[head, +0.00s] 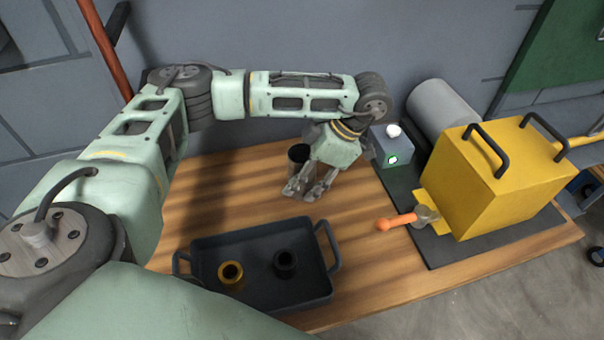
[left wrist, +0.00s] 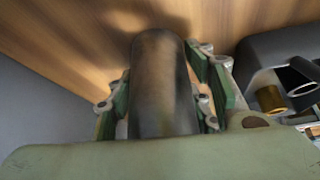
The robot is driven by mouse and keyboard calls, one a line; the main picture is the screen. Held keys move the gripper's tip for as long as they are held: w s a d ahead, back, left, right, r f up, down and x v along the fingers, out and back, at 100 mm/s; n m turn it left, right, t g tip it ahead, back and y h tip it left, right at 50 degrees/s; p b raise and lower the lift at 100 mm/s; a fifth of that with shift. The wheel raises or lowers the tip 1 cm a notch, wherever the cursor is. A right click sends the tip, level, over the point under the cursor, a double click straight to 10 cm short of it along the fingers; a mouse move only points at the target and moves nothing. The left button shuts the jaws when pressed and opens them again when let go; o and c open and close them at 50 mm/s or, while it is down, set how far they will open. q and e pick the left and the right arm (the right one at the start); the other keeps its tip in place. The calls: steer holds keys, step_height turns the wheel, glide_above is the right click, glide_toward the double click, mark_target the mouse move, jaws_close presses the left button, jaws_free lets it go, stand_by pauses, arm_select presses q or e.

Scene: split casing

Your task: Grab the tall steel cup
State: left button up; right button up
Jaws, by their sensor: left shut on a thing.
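The tall steel cup (head: 298,155) stands on the wooden table near its back edge, partly hidden behind my left gripper in the head view. In the left wrist view the cup (left wrist: 162,85) is a dark, brownish grey cylinder between the fingers. My left gripper (head: 298,190) is shut on the cup, with its fingers on either side of it; it also shows in the left wrist view (left wrist: 163,100). The cup's lower part is hard to make out in the head view. My right gripper is not in view.
A dark tray (head: 255,244) with a brass ring piece (head: 231,272) and a black one (head: 285,262) lies at the front. A yellow casing (head: 505,180) on a dark mat, an orange-handled tool (head: 396,221) and a grey button box (head: 390,148) stand to the right. A wall rises behind.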

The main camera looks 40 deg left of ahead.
arm_select(q)
steer(key=c, duration=0.3)
steer(key=shift+c, duration=0.3)
